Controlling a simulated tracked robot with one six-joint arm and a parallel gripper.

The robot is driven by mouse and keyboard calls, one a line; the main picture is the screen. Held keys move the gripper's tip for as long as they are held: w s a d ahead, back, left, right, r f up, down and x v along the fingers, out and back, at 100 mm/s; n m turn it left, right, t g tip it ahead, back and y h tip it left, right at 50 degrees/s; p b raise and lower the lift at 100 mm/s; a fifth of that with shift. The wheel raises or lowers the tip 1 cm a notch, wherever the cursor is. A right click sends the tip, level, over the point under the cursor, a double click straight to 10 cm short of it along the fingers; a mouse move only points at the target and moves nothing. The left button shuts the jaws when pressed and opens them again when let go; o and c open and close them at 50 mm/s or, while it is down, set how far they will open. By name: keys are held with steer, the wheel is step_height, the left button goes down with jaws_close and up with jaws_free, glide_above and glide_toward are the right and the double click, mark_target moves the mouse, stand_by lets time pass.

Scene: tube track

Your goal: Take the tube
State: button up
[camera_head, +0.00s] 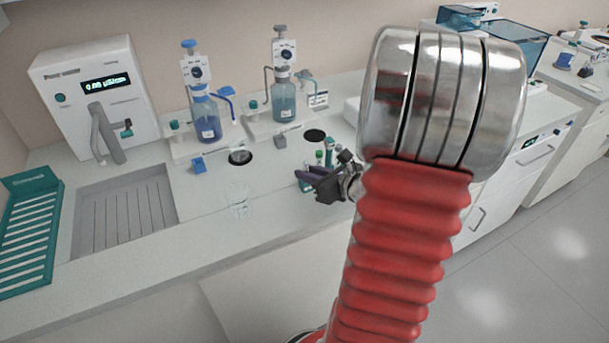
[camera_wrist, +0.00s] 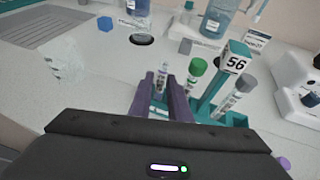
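In the wrist view, a teal rack (camera_wrist: 225,115) with a "56" sign stands just ahead and to the right of my gripper. A slim clear tube (camera_wrist: 162,79) shows between the two purple fingers of my gripper (camera_wrist: 161,88). The fingers look apart, with the tube between them; whether they touch it is unclear. In the head view, my gripper (camera_head: 318,183) is low over the bench beside the tubes (camera_head: 329,152); my arm hides part of this area.
A clear beaker (camera_head: 238,195) stands left of my gripper. Blue liquid bottles (camera_head: 206,118) on stands are behind. A sink (camera_head: 125,210), a teal slotted tray (camera_head: 28,235) and a white machine with a display (camera_head: 92,95) are at left. The bench front is mostly clear.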

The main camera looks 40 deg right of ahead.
steer(key=shift+w, duration=0.1)
steer(key=shift+x, duration=2.55)
steer(key=shift+c, duration=0.4)
jaws_close()
steer(key=shift+r, duration=0.1)
step_height(320, 180, up, 10)
